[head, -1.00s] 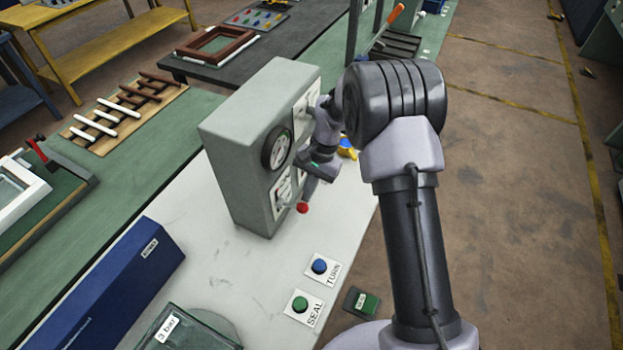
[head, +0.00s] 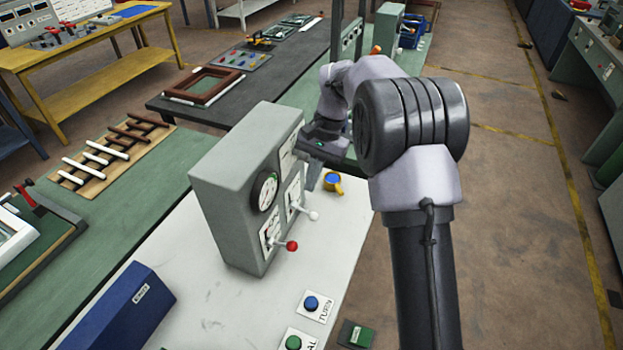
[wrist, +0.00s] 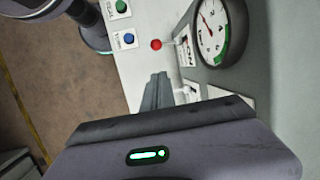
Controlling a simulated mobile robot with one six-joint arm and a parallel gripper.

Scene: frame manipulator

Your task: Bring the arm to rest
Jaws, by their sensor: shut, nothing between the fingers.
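My arm is raised in the right half of the head view, with its wrist beside the grey box (head: 225,165). My gripper (head: 313,176) is shut and empty, in front of the box's panel face near its far edge. In the wrist view the closed fingers (wrist: 157,92) point toward the white bench top, with nothing between them. The panel carries a round gauge (head: 264,190), a red-knobbed lever (head: 292,246) and a white-knobbed lever (head: 314,215). The gauge also shows in the wrist view (wrist: 212,32). The fingers look apart from the red knob (wrist: 156,45).
A blue button (head: 311,303) and a green button (head: 293,342) sit on the white bench top (head: 215,295). A yellow-and-blue cup-like object (head: 333,181) stands beyond the gripper. A blue box (head: 120,310) lies at front left. Open floor (head: 500,220) is to the right.

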